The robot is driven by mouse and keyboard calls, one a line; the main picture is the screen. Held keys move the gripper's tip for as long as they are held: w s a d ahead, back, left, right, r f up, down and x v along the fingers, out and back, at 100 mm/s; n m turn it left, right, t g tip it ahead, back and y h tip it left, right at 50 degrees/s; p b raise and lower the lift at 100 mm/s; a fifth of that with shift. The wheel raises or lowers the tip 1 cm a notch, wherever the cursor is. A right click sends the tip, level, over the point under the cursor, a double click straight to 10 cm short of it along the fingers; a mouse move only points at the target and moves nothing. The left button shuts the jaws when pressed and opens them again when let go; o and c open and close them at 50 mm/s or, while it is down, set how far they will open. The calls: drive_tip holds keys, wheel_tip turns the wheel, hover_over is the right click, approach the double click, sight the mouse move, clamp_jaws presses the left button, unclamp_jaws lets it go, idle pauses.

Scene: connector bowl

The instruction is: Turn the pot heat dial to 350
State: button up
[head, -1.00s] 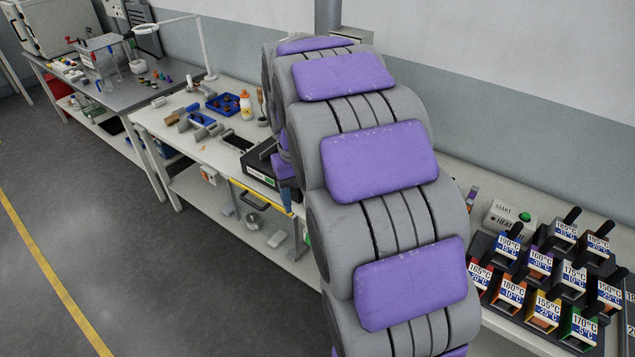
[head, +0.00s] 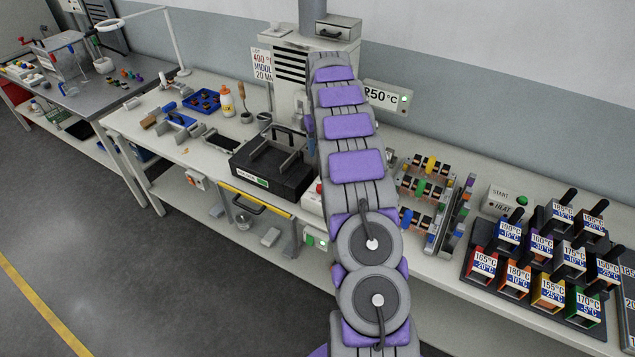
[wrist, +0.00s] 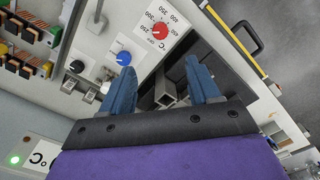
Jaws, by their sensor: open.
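In the wrist view a red dial (wrist: 159,29) sits on a white plate with a printed scale around it; 250, 300, 350 and 400 are readable. Its pointer setting is too small to read. A blue dial (wrist: 123,58) is beside it on the grey panel. My gripper (wrist: 160,64) is open and empty, its two blue fingers pointing toward the panel. The red dial lies beyond the fingertips, and no contact shows. In the head view my arm hides the gripper. A display (head: 386,98), partly covered by my arm, ends in 50 °C.
A black fixture (head: 275,165) stands on the bench left of my arm. A connector rack (head: 428,200) and a block of labelled temperature bins (head: 545,260) stand to the right. A yellow-edged drawer with a handle (wrist: 247,38) is near the dials. The floor in front is clear.

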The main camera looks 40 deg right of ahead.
wheel_tip(320, 180, down, 18)
drive_tip(key=shift+w+r+b, duration=0.1)
drive_tip(key=shift+r+b, duration=0.1)
drive_tip(key=shift+b, duration=1)
drive_tip(key=shift+c, duration=0.3)
drive_tip(key=c, duration=1)
